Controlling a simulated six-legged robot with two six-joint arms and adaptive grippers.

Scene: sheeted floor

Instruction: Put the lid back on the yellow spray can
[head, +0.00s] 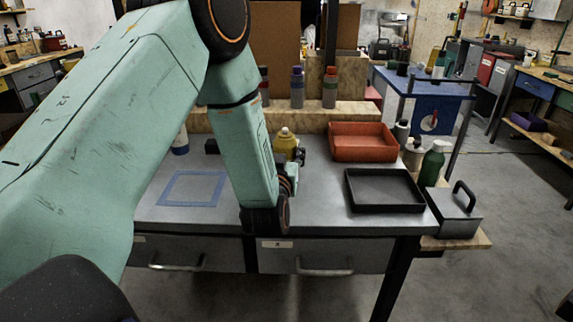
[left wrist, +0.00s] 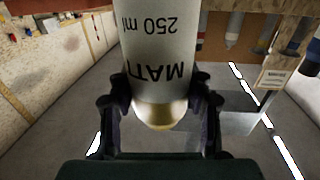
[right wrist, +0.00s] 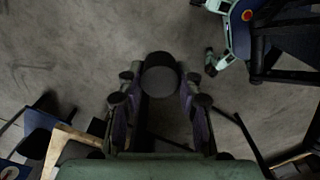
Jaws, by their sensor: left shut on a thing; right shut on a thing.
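The yellow spray can (head: 285,144) stands on the grey workbench, partly hidden behind my left arm. My left gripper (head: 300,158) is at the can's side. In the left wrist view the can (left wrist: 165,45) has a pale label with upside-down lettering and a yellowish dome, and the fingers of my left gripper (left wrist: 160,105) are closed on both sides of it. My right gripper (right wrist: 160,95) is shut on a dark round piece (right wrist: 160,74), which looks like the lid, above the floor. My right gripper does not show in the head view.
A red tray (head: 362,155) and a black tray (head: 348,196) sit on the bench's right side. Bottles (head: 433,162) and a grey box with a handle (head: 455,215) stand beyond them. A blue tape square (head: 166,188) is empty at left. Several cans stand on the wooden shelf (head: 350,110).

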